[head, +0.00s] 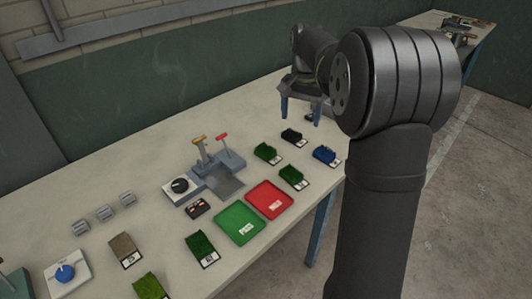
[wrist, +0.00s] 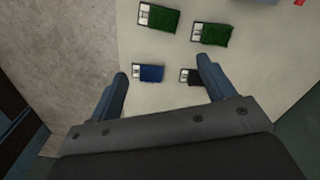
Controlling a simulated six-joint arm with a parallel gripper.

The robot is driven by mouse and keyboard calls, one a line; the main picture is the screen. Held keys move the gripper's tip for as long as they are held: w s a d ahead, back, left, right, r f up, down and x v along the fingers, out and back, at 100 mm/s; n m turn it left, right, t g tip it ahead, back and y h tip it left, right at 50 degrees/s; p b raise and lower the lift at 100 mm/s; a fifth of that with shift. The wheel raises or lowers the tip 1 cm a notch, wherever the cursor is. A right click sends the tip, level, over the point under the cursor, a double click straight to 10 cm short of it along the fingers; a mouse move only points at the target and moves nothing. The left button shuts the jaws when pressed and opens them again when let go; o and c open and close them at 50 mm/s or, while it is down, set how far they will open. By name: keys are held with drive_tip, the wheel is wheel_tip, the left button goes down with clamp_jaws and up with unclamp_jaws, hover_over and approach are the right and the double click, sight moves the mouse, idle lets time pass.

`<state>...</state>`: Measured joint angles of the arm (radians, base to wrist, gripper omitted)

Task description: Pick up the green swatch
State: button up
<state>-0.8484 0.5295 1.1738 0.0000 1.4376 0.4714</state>
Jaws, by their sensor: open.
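Several green swatches with white labels lie on the table. In the head view one lies right of the grey levers (head: 267,153), one just right of the red tray (head: 291,177), one left of the green tray (head: 201,246), and a lighter one at the bottom edge (head: 150,287). Two green swatches show in the upper wrist view, one (wrist: 160,18) left of the other (wrist: 213,33). My gripper (head: 300,118) is open and empty, above the far part of the table. In the wrist view my gripper (wrist: 162,68) has a blue swatch (wrist: 150,73) and a black swatch (wrist: 191,76) between its fingers, below it.
A red tray (head: 286,202) and a green tray (head: 222,223) stand mid-table. A brown swatch (head: 124,247), dial box (head: 180,186), two-lever unit (head: 231,161), blue-knob box (head: 66,273) and small grey blocks (head: 104,213) surround them. The table's back strip is mostly clear.

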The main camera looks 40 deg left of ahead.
drive_tip(key=w+a+f+n, duration=0.1)
drive_tip(key=a+f+n, duration=0.1)
drive_tip(key=a+n, duration=0.45)
drive_tip(key=a+f+n, duration=0.3)
drive_tip(key=a+n, duration=0.3)
drive_tip(key=n, duration=0.1)
hover_over(268, 150)
drive_tip(key=d, duration=0.1)
drive_tip(key=shift+n, duration=0.35)
wheel_tip(268, 150, down, 12)
drive_tip(key=shift+w+r, duration=0.1)
drive_tip(key=shift+a+f, duration=0.2)
drive_tip(key=shift+f, duration=1.15)
drive_tip(key=shift+a+f, duration=0.2)
drive_tip(key=shift+f, duration=1.1)
drive_tip(key=c, duration=1)
drive_tip(key=shift+r, duration=0.15)
